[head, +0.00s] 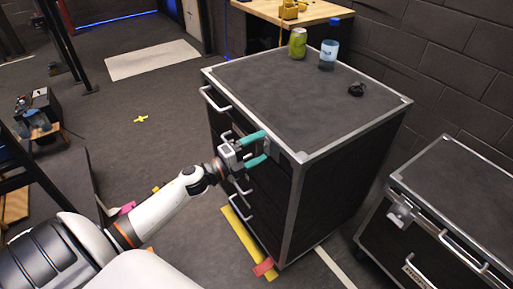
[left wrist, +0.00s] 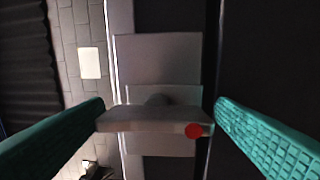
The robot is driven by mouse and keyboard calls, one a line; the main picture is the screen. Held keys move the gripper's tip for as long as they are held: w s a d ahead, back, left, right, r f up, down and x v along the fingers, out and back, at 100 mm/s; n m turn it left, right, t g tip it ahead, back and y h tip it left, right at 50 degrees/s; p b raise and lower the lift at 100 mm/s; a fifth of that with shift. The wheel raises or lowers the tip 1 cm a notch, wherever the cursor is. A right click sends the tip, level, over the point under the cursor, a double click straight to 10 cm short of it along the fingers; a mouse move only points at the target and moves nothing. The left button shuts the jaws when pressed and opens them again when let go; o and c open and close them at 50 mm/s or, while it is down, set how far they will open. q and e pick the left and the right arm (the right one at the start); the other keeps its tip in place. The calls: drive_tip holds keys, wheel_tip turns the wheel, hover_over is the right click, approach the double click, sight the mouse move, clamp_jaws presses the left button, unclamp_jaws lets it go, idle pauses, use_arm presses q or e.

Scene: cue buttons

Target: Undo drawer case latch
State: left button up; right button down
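The drawer case (head: 300,92) is a tall black cabinet with metal edges and several drawer handles on its left face. Its latch shows in the left wrist view as a grey metal plate with a protruding flap (left wrist: 145,118) and a red round spot at the flap's right end. My left gripper (head: 267,145) has teal fingers and is at the upper front of the case. In the left wrist view its fingers (left wrist: 160,110) are spread wide on both sides of the flap, with gaps visible. In the head view the fingers partly hide the latch. My right gripper is not in view.
A green can (head: 298,43), a blue-and-clear cup (head: 328,55) and a small black object (head: 356,89) stand on the case top. A lower black case (head: 462,190) with a latch (head: 402,212) is at right. A yellow floor strip (head: 240,240) runs along the drawer case.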

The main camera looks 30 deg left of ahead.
use_arm(q)
drive_tip(key=shift+r, duration=0.1)
drive_tip(key=r+b+v, duration=0.1)
drive_tip(key=v, duration=1.1)
drive_tip(key=shift+f, duration=0.45)
